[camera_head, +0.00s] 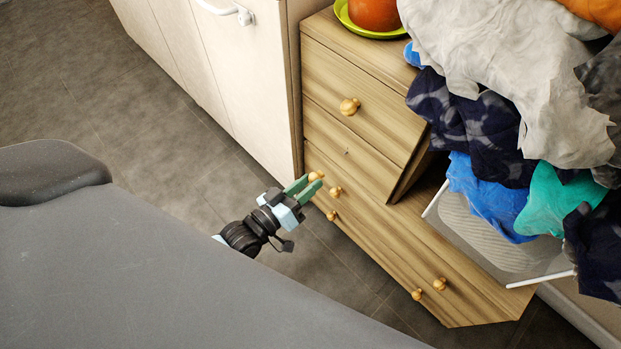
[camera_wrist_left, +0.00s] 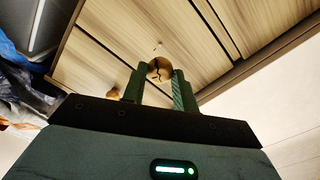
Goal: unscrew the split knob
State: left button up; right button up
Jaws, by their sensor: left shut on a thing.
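The split knob (camera_wrist_left: 160,70) is a round wooden knob with a dark jagged crack across its face. It also shows in the head view (camera_head: 316,176) at the tips of my left gripper (camera_head: 308,184). The left gripper's green fingers, also in the wrist view (camera_wrist_left: 158,84), are shut on it from both sides. The knob appears apart from the wooden dresser (camera_head: 375,65), in front of it. A small dark mark, like a hole (camera_head: 347,152), shows on the bare second drawer front; it also shows in the wrist view (camera_wrist_left: 155,47). My right gripper is not in view.
An intact knob (camera_head: 348,106) is on the top drawer and several are on the lower drawers. A white wire basket (camera_head: 513,284) stands below heaped clothes (camera_head: 520,70). A pale cabinet (camera_head: 235,75) adjoins the dresser. The tiled floor (camera_head: 105,90) is clear.

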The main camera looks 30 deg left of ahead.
pick_arm(q)
jog(key=shift+p+v, duration=0.35)
jog(key=shift+v, duration=0.8)
jog(key=shift+p+v, duration=0.3)
jog(key=shift+v, duration=0.85)
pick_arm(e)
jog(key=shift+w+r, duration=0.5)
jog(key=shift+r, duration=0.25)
